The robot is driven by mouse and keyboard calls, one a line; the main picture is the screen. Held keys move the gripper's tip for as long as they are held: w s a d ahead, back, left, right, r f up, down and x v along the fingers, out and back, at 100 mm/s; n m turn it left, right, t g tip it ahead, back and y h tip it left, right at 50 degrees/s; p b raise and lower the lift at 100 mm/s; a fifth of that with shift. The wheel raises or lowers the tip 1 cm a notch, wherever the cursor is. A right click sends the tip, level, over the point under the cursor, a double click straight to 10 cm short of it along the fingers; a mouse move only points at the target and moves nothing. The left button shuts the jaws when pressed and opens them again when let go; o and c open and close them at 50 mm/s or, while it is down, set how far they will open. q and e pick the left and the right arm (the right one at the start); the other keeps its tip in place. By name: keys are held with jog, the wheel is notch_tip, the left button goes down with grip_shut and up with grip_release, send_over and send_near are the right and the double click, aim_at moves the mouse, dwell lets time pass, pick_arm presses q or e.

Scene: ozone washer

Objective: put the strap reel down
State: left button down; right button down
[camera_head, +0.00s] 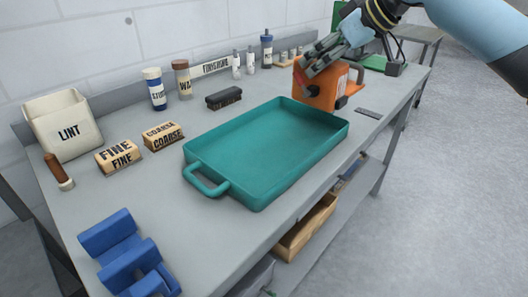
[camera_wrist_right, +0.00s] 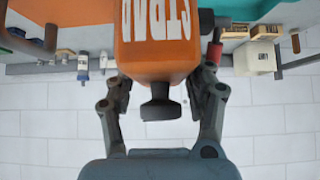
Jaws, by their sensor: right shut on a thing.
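The strap reel (camera_head: 322,88) is an orange block with a dark knob, at the far right corner of the teal tray on the grey bench. My right gripper (camera_head: 318,60) comes in from the upper right and is shut on it. In the right wrist view the strap reel (camera_wrist_right: 158,45), lettered STRAP, sits between the two fingers of my right gripper (camera_wrist_right: 160,60). Its underside is partly hidden in the head view, so I cannot tell whether it touches the bench. My left gripper is not in view.
The teal tray (camera_head: 215,160) fills the bench middle. Coarse (camera_head: 163,136) and fine (camera_head: 118,156) blocks, a lint bin (camera_head: 63,125) and blue holders (camera_head: 127,257) stand left. Bottles (camera_head: 155,89) and a dark brush (camera_head: 223,97) stand behind. A flat dark piece (camera_head: 369,113) lies right of the reel.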

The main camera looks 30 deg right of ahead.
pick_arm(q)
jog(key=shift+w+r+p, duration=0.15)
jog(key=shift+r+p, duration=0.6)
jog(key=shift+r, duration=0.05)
pick_arm(e)
jog(key=w+a+f, duration=0.3)
jog(key=a+f, duration=0.7)
jog(key=f, duration=0.1)
jog(key=shift+w+a, duration=0.25)
jog(key=shift+a, duration=0.1)
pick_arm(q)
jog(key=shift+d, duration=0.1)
pick_arm(e)
jog(key=shift+c, duration=2.3)
grip_release()
jog(key=shift+f, duration=0.2)
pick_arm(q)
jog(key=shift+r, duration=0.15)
pick_arm(e)
jog(key=v, duration=1.2)
jog(key=shift+r, duration=0.2)
